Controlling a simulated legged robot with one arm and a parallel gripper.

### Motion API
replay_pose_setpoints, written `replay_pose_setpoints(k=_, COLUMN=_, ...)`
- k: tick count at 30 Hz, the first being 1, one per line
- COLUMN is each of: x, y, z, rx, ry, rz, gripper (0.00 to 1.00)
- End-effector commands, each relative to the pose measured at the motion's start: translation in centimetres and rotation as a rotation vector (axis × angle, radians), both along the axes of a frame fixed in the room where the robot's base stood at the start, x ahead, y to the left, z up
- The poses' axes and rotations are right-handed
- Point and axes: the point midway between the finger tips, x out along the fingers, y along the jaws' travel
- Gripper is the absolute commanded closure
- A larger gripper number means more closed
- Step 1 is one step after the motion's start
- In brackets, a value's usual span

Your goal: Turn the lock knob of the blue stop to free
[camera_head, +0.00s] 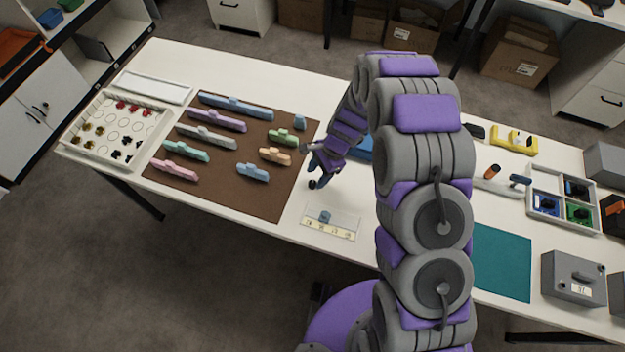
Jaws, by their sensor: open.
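A small blue block (324,216), which looks like the blue stop, sits on a clear and cream marked scale (330,232) at the table's front edge. Its lock knob is too small to make out, so I cannot tell its setting.
The brown mat (220,185) holds several pastel bar-shaped pieces. A white tray (72,150) stands at the left end. A teal mat (502,262), a sectioned tray (533,208) and a grey box (572,278) are at right. My arm hides the table's middle. White tabletop around the scale is clear.

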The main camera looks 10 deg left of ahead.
Motion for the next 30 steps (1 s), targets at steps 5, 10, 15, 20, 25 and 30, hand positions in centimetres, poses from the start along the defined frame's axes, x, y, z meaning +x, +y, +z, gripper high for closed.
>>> replay_pose_setpoints(k=5, x=-0.6, y=0.9, z=-2.2, rx=-0.002, ry=0.002, rz=0.0, gripper=0.46)
replay_pose_setpoints(k=10, x=-0.8, y=1.4, z=-3.1, rx=-0.006, ry=0.0, rz=0.001, gripper=0.46)
replay_pose_setpoints(k=15, x=-0.8, y=1.4, z=-3.1, rx=-0.006, ry=-0.001, rz=0.0, gripper=0.46)
replay_pose_setpoints(k=20, x=-0.8, y=1.2, z=-3.0, rx=-0.003, ry=-0.001, rz=0.0, gripper=0.52)
replay_pose_setpoints(k=25, x=-0.8, y=1.0, z=-3.0, rx=-0.001, ry=-0.001, rz=0.0, gripper=0.68)
replay_pose_setpoints(k=30, x=-0.8, y=1.2, z=-3.0, rx=-0.004, ry=0.0, rz=0.0, gripper=0.84)
